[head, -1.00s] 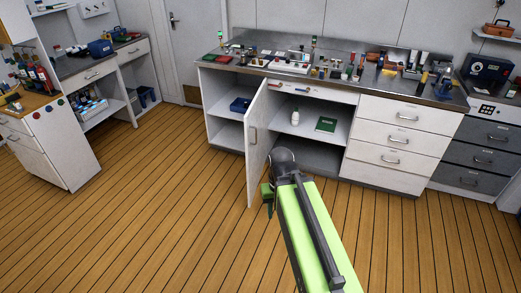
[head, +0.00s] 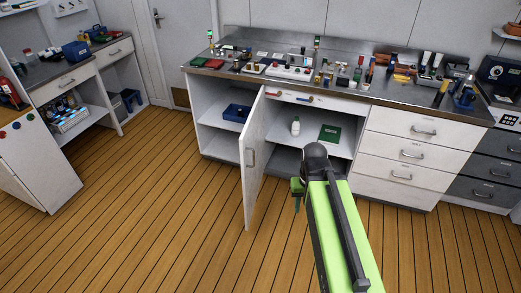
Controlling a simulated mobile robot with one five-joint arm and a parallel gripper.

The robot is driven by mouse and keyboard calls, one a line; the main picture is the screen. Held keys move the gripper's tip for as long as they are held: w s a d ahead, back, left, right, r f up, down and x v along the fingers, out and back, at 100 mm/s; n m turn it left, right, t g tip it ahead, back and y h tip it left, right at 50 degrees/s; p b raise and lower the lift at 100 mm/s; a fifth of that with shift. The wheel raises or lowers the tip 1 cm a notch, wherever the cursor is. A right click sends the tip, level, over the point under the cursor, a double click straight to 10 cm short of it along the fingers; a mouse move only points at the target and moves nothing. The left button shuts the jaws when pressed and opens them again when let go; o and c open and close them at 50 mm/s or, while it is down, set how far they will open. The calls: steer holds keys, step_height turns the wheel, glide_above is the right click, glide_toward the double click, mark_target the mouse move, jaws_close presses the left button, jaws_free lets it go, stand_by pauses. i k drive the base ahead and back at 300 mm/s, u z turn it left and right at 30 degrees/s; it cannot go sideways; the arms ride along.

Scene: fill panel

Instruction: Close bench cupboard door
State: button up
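The bench cupboard door (head: 252,165) is white with a grey handle and stands wide open, swung out toward me from the bench front. The cupboard (head: 285,155) behind it is open and shows a shelf with a white bottle (head: 295,126) and a green book (head: 329,133). My green arm reaches forward from the lower right. My gripper (head: 297,192) shows only in part as a small green and dark piece at the arm's end, to the right of the door. A gap of floor shows between it and the door. Its fingers are too hidden to tell open from shut.
The bench top (head: 345,88) is crowded with small tools and parts. White drawers (head: 402,150) stand to the right, shut. An open bay with a blue bin (head: 237,112) lies left of the door. The wooden floor (head: 165,200) is clear in front and to the left.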

mark_target(252, 140)
steer(key=i, duration=0.9)
steer(key=u, duration=4.4)
steer(key=i, duration=0.1)
steer(key=z, duration=2.2)
steer(key=k, duration=0.5)
steer(key=z, duration=0.45)
steer(key=i, duration=0.5)
steer(key=u, duration=0.05)
